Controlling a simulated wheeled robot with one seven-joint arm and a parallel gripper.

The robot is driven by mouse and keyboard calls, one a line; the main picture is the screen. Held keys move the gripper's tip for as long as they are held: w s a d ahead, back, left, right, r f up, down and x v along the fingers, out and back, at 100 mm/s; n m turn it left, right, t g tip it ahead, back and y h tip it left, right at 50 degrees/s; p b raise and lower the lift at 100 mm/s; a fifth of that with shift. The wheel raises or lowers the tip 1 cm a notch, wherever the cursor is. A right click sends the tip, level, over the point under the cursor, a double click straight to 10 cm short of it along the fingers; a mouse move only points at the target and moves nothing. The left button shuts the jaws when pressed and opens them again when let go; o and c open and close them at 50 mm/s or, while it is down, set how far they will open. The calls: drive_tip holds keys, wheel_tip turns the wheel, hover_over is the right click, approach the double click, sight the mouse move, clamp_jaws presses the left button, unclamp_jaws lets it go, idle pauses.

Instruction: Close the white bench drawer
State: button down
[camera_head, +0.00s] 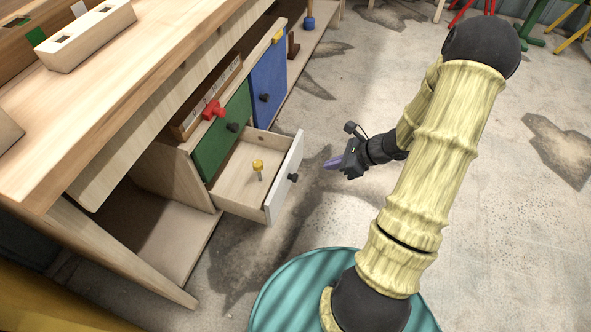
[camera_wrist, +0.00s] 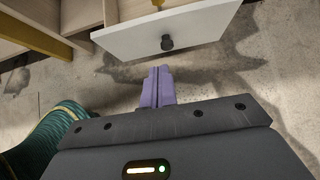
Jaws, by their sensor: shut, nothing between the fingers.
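The white bench drawer (camera_head: 285,176) stands pulled out from the wooden bench, with a black knob on its white front. A yellow-topped peg or tool (camera_head: 258,168) stands inside it. My gripper (camera_head: 332,163) is shut and empty, a little to the right of the drawer front and apart from it. In the wrist view, the purple fingers of my gripper (camera_wrist: 158,88) are together, pointing toward the white drawer front (camera_wrist: 190,38). The black knob (camera_wrist: 167,42) shows just beyond the fingertips.
A red object (camera_head: 213,110) lies above the green drawer. The bench top (camera_head: 110,90) overhangs at left. Concrete floor (camera_head: 480,200) is open to the right.

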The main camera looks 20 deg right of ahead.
drive_tip(key=shift+a, duration=0.1)
drive_tip(key=b, duration=0.6)
approach(287, 171)
wheel_tip(287, 171, down, 4)
drive_tip(key=a, duration=0.1)
drive_tip(key=w+a+b, duration=0.1)
drive_tip(key=shift+w+a, duration=0.25)
drive_tip(key=shift+a, duration=0.15)
drive_tip(key=shift+w+a+r, duration=0.15)
drive_tip(key=shift+w+a, duration=0.1)
drive_tip(key=shift+a, duration=0.15)
drive_tip(key=shift+w+b, duration=0.1)
drive_tip(key=shift+b, duration=0.2)
